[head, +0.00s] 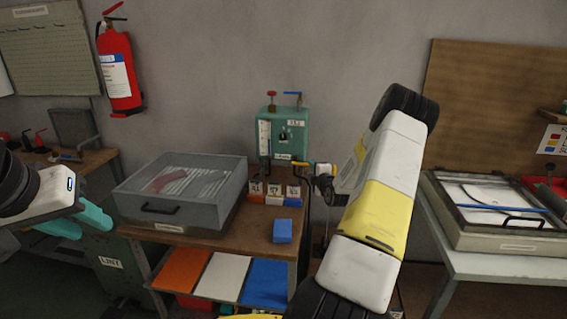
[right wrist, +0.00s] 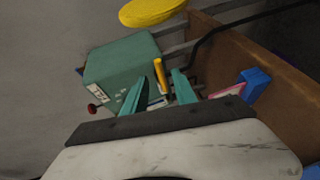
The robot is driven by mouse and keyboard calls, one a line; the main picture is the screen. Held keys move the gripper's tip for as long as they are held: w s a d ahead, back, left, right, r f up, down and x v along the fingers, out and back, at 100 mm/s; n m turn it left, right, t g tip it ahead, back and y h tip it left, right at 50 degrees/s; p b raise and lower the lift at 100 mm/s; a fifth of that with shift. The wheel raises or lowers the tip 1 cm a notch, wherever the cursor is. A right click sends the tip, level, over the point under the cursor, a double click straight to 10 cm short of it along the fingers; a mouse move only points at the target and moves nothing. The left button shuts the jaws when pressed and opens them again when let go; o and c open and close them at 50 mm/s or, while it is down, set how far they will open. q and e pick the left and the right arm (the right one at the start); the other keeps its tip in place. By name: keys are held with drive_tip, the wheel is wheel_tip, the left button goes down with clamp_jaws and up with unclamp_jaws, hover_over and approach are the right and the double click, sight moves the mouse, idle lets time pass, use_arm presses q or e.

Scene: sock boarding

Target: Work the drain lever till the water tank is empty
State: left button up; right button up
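The water tank (head: 284,133) is a teal box with a white level gauge (head: 265,138) on its front. It stands at the back of the middle bench, with a red knob and a blue handle on top. The same teal box is in the right wrist view (right wrist: 118,68). There, a yellow lever (right wrist: 160,74) shows beyond and between the fingertips of my right gripper (right wrist: 158,84), whose fingers are apart; contact cannot be told. My right arm hides most of that gripper in the head view. My left gripper (head: 82,220) is open and empty at the far left.
A grey lidded tray (head: 150,208) stands on the bench left of the tank. Several small labelled blocks (head: 274,192) and a blue block (head: 283,231) lie in front of the tank. A fire extinguisher (head: 119,72) hangs on the wall. A framed case (head: 490,240) stands on the right table.

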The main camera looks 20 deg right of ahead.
sight(307, 165)
drive_tip(key=x, duration=0.6)
drive_tip(key=shift+w, duration=0.4)
clamp_jaws()
drive_tip(key=shift+f, duration=0.1)
idle(0.9)
